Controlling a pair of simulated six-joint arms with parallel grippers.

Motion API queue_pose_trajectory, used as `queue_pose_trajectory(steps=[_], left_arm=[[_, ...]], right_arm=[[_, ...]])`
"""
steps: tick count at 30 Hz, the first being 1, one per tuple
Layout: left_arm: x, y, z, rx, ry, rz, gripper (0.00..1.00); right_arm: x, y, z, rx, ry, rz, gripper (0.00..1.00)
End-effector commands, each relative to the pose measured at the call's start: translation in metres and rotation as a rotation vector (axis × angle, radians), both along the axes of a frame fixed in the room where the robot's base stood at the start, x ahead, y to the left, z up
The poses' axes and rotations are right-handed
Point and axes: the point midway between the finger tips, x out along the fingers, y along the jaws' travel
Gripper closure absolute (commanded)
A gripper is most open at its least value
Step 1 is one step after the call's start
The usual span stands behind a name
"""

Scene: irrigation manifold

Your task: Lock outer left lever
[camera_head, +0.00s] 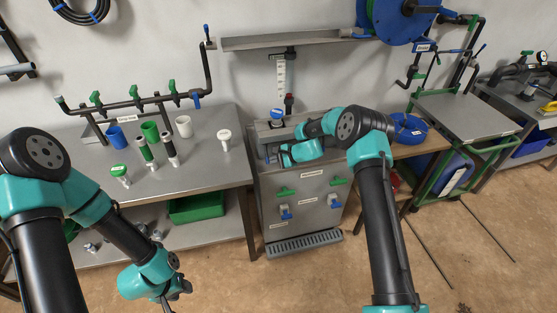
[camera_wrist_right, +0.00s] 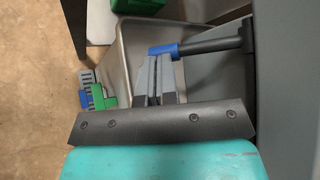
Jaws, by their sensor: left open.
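A dark pipe manifold (camera_head: 130,103) with several green levers stands at the back of the left metal table. Its leftmost green lever (camera_head: 97,97) stands upright; I cannot tell its lock state. My left gripper (camera_head: 172,292) is open and empty, low before the left table. My right gripper (camera_head: 285,155) is at the cabinet top. In the wrist view its fingertips (camera_wrist_right: 162,62) meet a blue fitting (camera_wrist_right: 180,48) on a black pipe; its grip is unclear.
A grated tray (camera_head: 303,243) juts from the cabinet base. A green cart (camera_head: 468,112) stands right.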

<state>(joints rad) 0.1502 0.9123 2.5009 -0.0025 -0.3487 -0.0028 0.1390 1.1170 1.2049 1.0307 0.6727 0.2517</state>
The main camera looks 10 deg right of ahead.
Motion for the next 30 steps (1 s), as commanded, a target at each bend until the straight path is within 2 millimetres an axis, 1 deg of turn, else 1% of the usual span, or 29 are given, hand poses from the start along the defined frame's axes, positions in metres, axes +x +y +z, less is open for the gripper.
queue_pose_trajectory(steps=[4,12,25,30], left_arm=[[0.0,0.0,0.0,0.0,0.0,0.0,0.57],[0.0,0.0,0.0,0.0,0.0,0.0,0.57],[0.0,0.0,0.0,0.0,0.0,0.0,0.57],[0.0,0.0,0.0,0.0,0.0,0.0,0.57]], right_arm=[[0.0035,0.0015,-0.0069,0.002,0.003,0.001,1.0],[0.0074,0.0013,-0.0105,0.001,0.001,0.002,1.0],[0.0076,0.0009,-0.0104,0.0,0.002,0.001,1.0],[0.0079,0.0006,-0.0064,0.0,0.001,0.001,1.0]])
